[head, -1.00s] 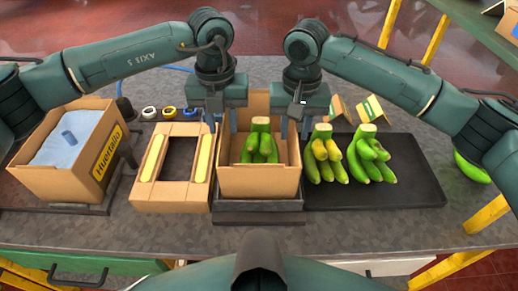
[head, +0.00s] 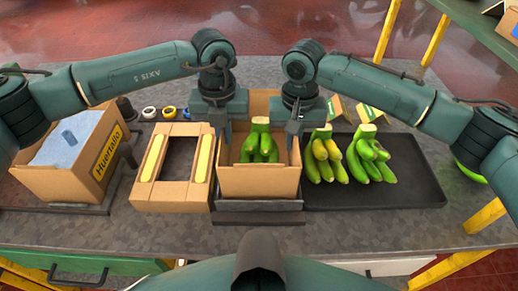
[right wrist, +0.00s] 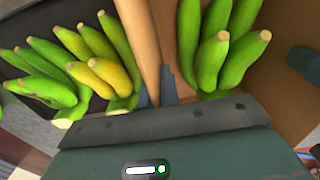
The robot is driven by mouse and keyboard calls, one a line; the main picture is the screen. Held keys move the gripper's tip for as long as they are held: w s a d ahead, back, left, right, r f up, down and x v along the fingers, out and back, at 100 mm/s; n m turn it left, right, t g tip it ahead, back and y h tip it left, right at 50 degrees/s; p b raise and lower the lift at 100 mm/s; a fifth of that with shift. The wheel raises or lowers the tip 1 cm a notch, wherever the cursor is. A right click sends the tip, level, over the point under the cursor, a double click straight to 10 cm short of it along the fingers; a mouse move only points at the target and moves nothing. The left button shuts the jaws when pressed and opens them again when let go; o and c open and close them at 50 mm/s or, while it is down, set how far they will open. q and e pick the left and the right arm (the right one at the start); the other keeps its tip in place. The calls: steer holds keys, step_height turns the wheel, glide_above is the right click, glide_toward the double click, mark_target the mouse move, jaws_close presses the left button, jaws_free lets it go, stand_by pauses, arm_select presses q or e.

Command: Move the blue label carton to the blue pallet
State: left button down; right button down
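An open cardboard carton (head: 258,183) stands in the middle of the table with a green banana bunch (head: 260,147) inside. No blue label shows on its visible faces, and I see no blue pallet. My left gripper (head: 222,137) is shut on the carton's left wall. My right gripper (head: 294,134) is shut on its right wall. In the right wrist view the right fingers (right wrist: 156,92) sit on either side of the carton wall (right wrist: 140,35). The left fingertips are partly hard to make out.
A black tray (head: 420,185) with two banana bunches (head: 368,155) lies to the right. A cut-out cardboard carton (head: 172,198) lies close on the left, and a yellow-labelled carton (head: 50,182) stands beyond it. Tape rolls (head: 149,113) and small cards (head: 369,112) are behind.

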arm_select(q)
steer(key=shift+r, duration=0.2)
arm_select(e)
steer(key=shift+r, duration=0.15)
